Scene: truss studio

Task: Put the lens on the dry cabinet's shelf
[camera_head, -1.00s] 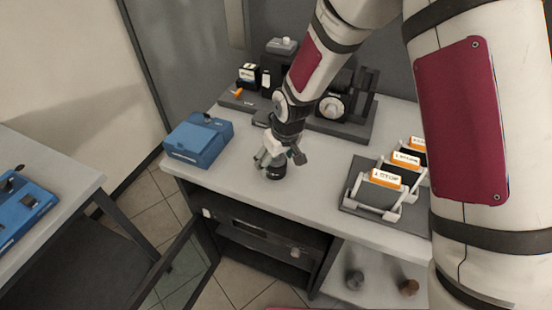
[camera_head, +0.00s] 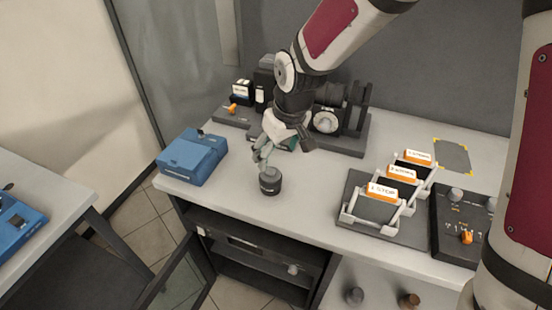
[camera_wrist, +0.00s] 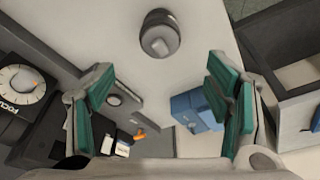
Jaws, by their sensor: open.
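The lens (camera_head: 270,181), a short black cylinder, stands upright on the grey tabletop near its front edge. It also shows in the wrist view (camera_wrist: 159,40) at the top centre, beyond my fingertips. My gripper (camera_head: 264,153) is open and empty, above and slightly behind the lens, apart from it. In the wrist view its green-padded fingers (camera_wrist: 162,88) are spread wide. The dark dry cabinet (camera_head: 318,262) is under the tabletop. Its glass door (camera_head: 183,268) stands open at the left, and a shelf (camera_head: 262,268) shows inside. The cabinet's deeper interior is shadowed.
A blue case (camera_head: 193,158) sits left of the lens. A black device with a dial (camera_head: 326,122) stands behind. Two knobs (camera_head: 354,296) (camera_head: 409,300) show below the tabletop.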

